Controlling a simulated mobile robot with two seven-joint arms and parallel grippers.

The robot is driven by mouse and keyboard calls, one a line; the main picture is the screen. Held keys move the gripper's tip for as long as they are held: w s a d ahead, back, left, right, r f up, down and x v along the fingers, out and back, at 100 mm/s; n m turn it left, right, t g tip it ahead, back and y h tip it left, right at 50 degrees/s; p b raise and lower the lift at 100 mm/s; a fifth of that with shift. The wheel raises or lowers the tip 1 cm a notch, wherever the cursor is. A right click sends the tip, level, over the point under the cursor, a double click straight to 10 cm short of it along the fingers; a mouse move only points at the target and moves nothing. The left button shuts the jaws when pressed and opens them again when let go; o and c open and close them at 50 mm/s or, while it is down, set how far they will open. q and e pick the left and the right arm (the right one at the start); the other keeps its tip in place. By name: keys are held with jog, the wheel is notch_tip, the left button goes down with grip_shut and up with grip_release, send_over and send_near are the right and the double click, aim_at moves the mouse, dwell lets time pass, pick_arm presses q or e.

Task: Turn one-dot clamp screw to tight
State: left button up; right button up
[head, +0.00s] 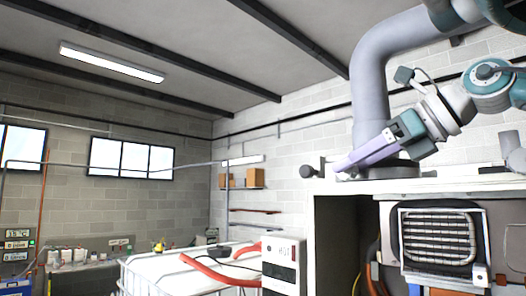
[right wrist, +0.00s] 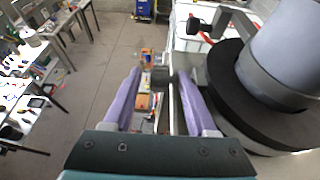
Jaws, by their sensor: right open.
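A dark knob-ended clamp screw (head: 307,171) sticks out left of the black collar (head: 378,172) at the foot of the grey flue pipe (head: 369,100), on top of the heater cabinet. No dots are readable. My right gripper (head: 338,168) has purple fingers and reaches down-left in front of the pipe, its tips just right of that knob in the picture. In the right wrist view the gripper (right wrist: 160,72) is open, with a dark knob (right wrist: 160,78) showing between the fingertips, apparently untouched. My left gripper is out of view.
The heater cabinet (head: 329,235) has an open front showing a finned coil (head: 437,238). The thick pipe stands close beside my right gripper. A white tank (head: 190,265) with red hoses (head: 212,274) is at lower left. Room above and left of the cabinet is clear.

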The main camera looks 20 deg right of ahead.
jog(key=shift+w+a+f, duration=0.15)
jog(key=shift+w+f, duration=0.05)
jog(key=shift+w, duration=0.15)
grip_shut()
dwell(0.4)
